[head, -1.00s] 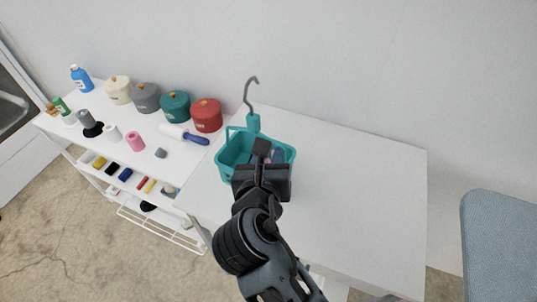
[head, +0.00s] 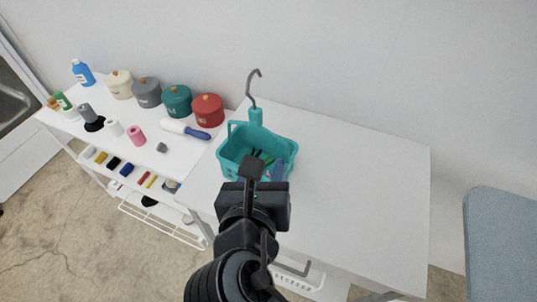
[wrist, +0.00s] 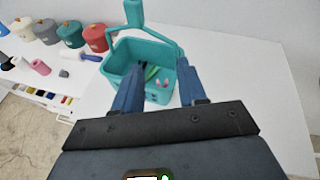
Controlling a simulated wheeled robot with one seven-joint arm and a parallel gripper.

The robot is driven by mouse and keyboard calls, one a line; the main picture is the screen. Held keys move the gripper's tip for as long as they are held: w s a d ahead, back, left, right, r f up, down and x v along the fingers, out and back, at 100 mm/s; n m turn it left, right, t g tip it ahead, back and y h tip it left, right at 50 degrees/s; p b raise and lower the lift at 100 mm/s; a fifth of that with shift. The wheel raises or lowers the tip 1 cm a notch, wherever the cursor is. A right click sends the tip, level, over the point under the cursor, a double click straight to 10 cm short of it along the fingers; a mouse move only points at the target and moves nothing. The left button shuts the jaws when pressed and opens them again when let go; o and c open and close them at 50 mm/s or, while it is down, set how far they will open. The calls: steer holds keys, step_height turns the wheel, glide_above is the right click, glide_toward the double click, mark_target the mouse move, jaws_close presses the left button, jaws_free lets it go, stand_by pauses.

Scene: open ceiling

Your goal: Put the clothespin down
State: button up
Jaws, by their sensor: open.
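A teal basket (head: 228,160) with a grey hook stands on the white table; it also shows in the wrist view (wrist: 122,60). Small clothespin-like pieces lie inside it: dark and green ones (head: 257,154) in the head view, green (wrist: 152,72) and pink (wrist: 163,84) ones in the wrist view. I cannot tell which one is the task's clothespin. My gripper (head: 262,174) is at the basket's near side, partly covering it. In the wrist view its blue fingers (wrist: 158,88) are spread apart, with nothing seen held between them.
The white table (head: 360,190) is bare to the right of the basket. A white shelf (head: 80,135) at left holds several lidded pots, including a red one (head: 208,110), spools, a blue bottle (head: 83,72) and a lint roller (head: 185,129). A blue-grey chair (head: 500,230) stands at far right.

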steer(key=shift+v, duration=2.05)
steer(key=s+d+f+m+g+y, duration=0.1)
steer(key=s+d+f+m+y, duration=0.1)
steer(key=s+d+f+m, duration=0.45)
steer(key=s+d+f+m+g+y, duration=0.1)
steer(key=s+d+f+m, duration=0.25)
steer(key=d+m, duration=0.5)
steer(key=s+d+r+m+t, duration=0.1)
steer(key=s+d+r+m, duration=0.3)
steer(key=s+m, duration=0.4)
steer(key=s+d+r+m+t+h, duration=0.1)
steer(key=s+d+r+m, duration=0.3)
steer(key=s+m, duration=0.4)
steer(key=d+m+t, duration=0.1)
steer(key=m, duration=0.4)
steer(key=shift+r+m+h, duration=0.3)
steer(key=shift+r+m, duration=0.05)
steer(key=shift+m, duration=0.05)
